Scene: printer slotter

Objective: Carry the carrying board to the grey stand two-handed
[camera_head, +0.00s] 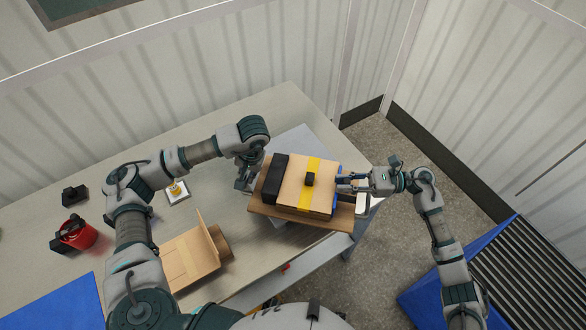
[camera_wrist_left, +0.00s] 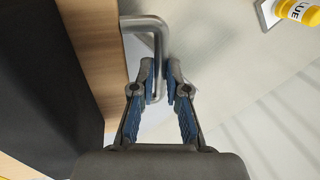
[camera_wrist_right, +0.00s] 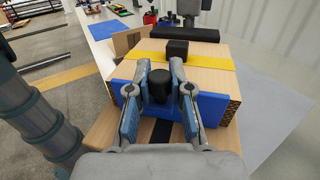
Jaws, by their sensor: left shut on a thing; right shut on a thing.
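The brown carrying board (camera_head: 298,219) is under a box (camera_head: 296,190) with a yellow band, a black block on its left end and a blue panel on its right. My left gripper (camera_head: 243,183) is shut on a metal bar handle (camera_wrist_left: 160,50) at the board's left edge. My right gripper (camera_head: 350,185) is at the box's right side, its fingers shut around a black knob (camera_wrist_right: 160,86) in front of the blue panel (camera_wrist_right: 212,107). A flat grey panel (camera_head: 291,141) shows behind the board; I cannot tell whether it is the grey stand.
An open cardboard box (camera_head: 190,262) lies on the table (camera_head: 100,222) to the left. A yellow bottle (camera_head: 176,188), a red container (camera_head: 76,235) and a black item (camera_head: 75,194) are further left. A blue-edged roller rack (camera_head: 500,275) stands at the right. Bare floor shows between.

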